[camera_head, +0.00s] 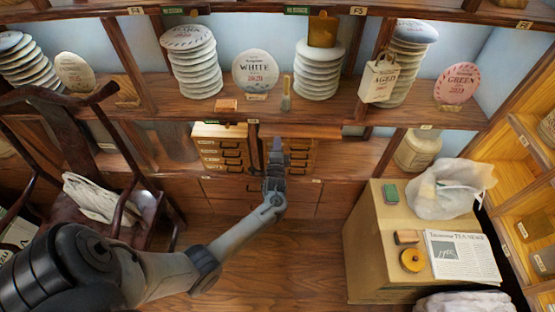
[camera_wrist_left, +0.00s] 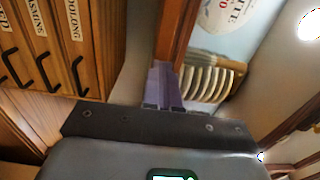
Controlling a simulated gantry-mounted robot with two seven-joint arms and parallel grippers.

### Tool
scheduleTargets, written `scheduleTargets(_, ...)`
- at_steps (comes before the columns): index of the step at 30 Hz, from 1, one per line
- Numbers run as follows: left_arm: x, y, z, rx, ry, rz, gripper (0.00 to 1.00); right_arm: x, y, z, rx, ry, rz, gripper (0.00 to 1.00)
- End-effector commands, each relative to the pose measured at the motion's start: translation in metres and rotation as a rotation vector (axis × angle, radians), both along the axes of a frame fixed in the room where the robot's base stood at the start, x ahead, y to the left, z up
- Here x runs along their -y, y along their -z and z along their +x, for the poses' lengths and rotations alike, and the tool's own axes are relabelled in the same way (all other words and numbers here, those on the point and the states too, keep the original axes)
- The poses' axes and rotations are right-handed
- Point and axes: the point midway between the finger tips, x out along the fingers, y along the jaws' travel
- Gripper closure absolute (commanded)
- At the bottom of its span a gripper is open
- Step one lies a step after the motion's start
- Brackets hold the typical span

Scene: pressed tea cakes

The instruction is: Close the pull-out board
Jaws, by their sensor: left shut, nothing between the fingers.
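The pull-out board (camera_head: 318,131) is a reddish-brown wooden strip at the shelf front, above the small drawers, in the middle of the head view. A wooden edge (camera_wrist_left: 180,32), which looks like its front, runs up from the fingertips in the left wrist view. I cannot tell how far it sticks out. My left gripper (camera_head: 277,146) is shut and empty, with its fingertips at the board's front. The fingers (camera_wrist_left: 163,84) overlap the wooden edge in the wrist view; whether they touch it is unclear. My right gripper is not in view.
Labelled small drawers with dark handles (camera_head: 222,150) are below the shelf. Stacked tea cakes (camera_head: 318,72), a white round cake (camera_head: 256,72) and a brush (camera_head: 286,96) stand above. A dark chair (camera_head: 75,140) is left, a carton (camera_head: 372,240) right. The floor between is clear.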

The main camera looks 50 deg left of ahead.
Motion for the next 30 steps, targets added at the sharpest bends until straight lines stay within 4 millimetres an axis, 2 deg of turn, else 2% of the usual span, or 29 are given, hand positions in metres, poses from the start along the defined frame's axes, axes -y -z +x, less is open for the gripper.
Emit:
scheduleTargets(3, -0.013, 0.003, 0.011, -0.002, 0.0, 0.001, 1.0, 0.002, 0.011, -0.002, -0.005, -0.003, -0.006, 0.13)
scheduleTargets(10, -0.022, 0.001, 0.018, -0.002, -0.001, -0.001, 1.0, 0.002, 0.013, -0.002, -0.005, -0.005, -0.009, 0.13)
scheduleTargets(23, -0.021, 0.0, 0.017, -0.002, 0.0, -0.001, 1.0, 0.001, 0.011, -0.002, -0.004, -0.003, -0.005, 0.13)
scheduleTargets(30, -0.006, -0.003, 0.007, -0.005, 0.002, -0.002, 1.0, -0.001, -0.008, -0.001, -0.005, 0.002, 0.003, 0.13)
